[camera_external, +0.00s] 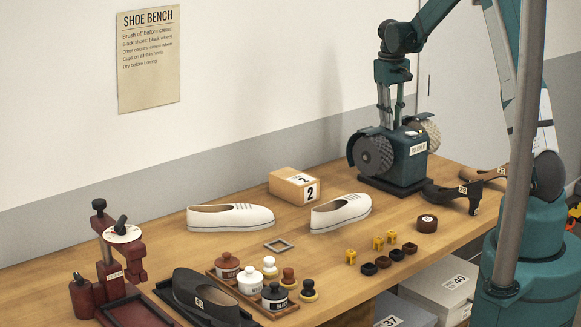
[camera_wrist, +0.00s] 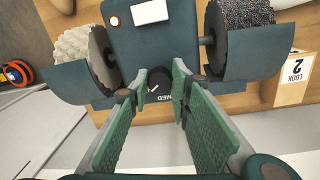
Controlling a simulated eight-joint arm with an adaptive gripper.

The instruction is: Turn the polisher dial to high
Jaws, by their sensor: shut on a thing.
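The polisher (camera_external: 404,158) is a dark teal machine at the back right of the bench, with a round buffing wheel on each side. In the wrist view its body (camera_wrist: 152,45) fills the top middle. The polisher dial (camera_wrist: 157,83) is a small black knob with a white pointer mark slanting down-left in that view. A label with the letters MED shows just below it, partly hidden by a finger. My gripper (camera_wrist: 160,77) reaches down with its green-padded fingers on either side of the dial, shut on it. In the external view my gripper (camera_external: 391,108) stands over the polisher top; the dial is hidden there.
A numbered box (camera_external: 287,188), two white shoes (camera_external: 230,217), polish jars (camera_external: 250,280) and small blocks (camera_external: 378,243) stand left and in front.

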